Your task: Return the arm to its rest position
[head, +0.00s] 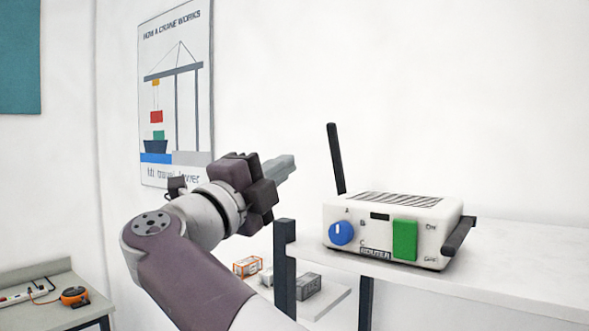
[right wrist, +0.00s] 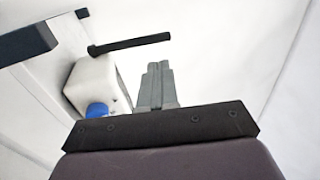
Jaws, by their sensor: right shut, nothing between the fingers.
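My right gripper (head: 284,167) is raised in front of the wall, to the left of a white router (head: 382,225). Its two grey fingers are together with nothing between them, and they also show in the right wrist view (right wrist: 158,80). The gripper is apart from the router. The router has a blue knob (head: 341,232), a green switch (head: 404,239) and a black upright antenna (head: 336,158). In the right wrist view the router (right wrist: 97,84) lies left of the fingers. My left gripper is out of view.
The router stands on a white shelf table (head: 520,265) with dark legs. Several small boxes (head: 309,286) lie on a lower shelf behind my arm. A grey bench (head: 30,309) with an orange device (head: 74,296) is at the far left. A crane poster (head: 177,95) hangs behind.

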